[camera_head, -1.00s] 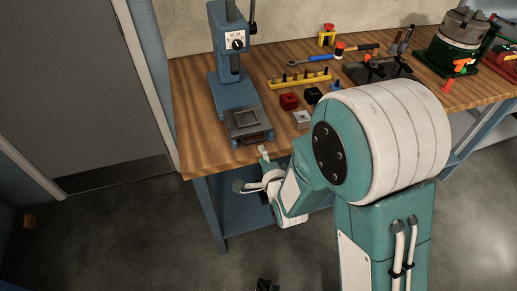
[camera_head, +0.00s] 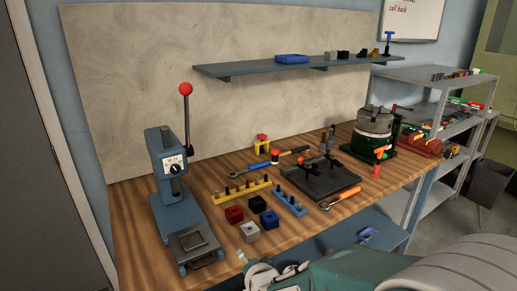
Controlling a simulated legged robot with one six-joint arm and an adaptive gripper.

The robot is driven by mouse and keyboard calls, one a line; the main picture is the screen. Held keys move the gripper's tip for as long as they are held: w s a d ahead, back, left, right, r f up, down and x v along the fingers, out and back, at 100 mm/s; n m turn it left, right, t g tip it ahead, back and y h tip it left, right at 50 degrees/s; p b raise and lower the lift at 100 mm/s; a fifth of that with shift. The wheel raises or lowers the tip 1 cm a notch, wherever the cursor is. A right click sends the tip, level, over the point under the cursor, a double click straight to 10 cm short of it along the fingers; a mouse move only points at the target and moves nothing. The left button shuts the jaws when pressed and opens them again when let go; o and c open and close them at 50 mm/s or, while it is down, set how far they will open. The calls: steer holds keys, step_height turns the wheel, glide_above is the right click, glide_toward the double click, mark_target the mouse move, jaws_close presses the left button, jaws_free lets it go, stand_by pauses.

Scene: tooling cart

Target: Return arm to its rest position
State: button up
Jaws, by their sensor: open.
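My gripper (camera_head: 268,272) shows at the bottom edge, in front of the bench, with white and dark parts partly cut off by the frame. Its fingers are open, and I see nothing held between them. My teal and white arm fills the lower right corner. The wooden workbench (camera_head: 140,230) lies beyond it. A blue press (camera_head: 168,170) with a red-knobbed lever stands at the bench's left, and its grey plate (camera_head: 193,241) is just left of my gripper. I cannot tell the exact gap between my gripper and the bench edge.
Red (camera_head: 234,214), white (camera_head: 249,231), black and blue blocks sit near the front edge. A yellow pin rack (camera_head: 240,192), a dark fixture plate (camera_head: 321,178) and a green-based chuck (camera_head: 372,135) stand behind. A wall shelf (camera_head: 240,70) hangs above; grey shelving stands right.

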steer(key=s+d+r+n+g+h, duration=0.35)
steer(key=s+d+r, duration=0.35)
steer(key=d, duration=0.4)
steer(key=s+d+r+n+g, duration=0.1)
steer(key=s+d+r+n, duration=0.1)
steer(key=s, duration=0.4)
steer(key=s+d+r+n+g+h, duration=0.1)
steer(key=s+d+r+n, duration=0.1)
steer(key=s+d, duration=0.3)
steer(key=shift+s+d+r+n, duration=0.15)
steer(key=shift+s+d+n, duration=0.25)
steer(key=shift+s, duration=0.8)
